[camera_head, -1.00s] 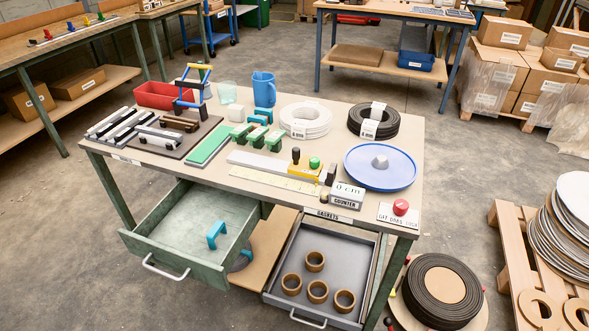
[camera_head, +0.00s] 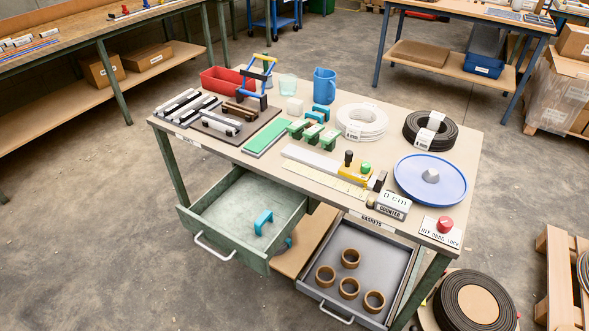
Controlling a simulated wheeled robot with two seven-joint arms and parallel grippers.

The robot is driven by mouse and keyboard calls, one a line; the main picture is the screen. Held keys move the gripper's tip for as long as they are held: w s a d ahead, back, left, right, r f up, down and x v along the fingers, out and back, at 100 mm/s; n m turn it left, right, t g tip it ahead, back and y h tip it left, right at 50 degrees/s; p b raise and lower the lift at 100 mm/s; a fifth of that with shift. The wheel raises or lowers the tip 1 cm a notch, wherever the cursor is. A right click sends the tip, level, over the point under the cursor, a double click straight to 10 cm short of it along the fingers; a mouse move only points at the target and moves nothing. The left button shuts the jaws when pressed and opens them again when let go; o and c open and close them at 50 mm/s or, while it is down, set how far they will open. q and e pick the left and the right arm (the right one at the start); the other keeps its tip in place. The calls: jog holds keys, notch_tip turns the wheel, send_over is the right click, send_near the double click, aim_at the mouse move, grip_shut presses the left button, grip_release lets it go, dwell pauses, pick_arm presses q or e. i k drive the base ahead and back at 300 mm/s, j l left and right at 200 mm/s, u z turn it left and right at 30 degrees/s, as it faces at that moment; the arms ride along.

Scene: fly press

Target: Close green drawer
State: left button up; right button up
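The green drawer (camera_head: 234,214) is pulled out from under the left part of the workbench (camera_head: 270,168). Its metal handle (camera_head: 214,247) is on its front face, at the lower left. A blue U-shaped part (camera_head: 263,222) is inside it, near the right wall. Neither of my grippers shows in the head view.
A grey drawer (camera_head: 362,268) holding several brown rings is also pulled out, to the right of the green one. A black coil (camera_head: 473,302) lies on the floor at the lower right. Open concrete floor (camera_head: 90,250) lies left of and in front of the green drawer.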

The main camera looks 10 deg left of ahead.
aim_at(225, 217)
jog(key=l+u, duration=0.7)
jog(key=u, duration=0.15)
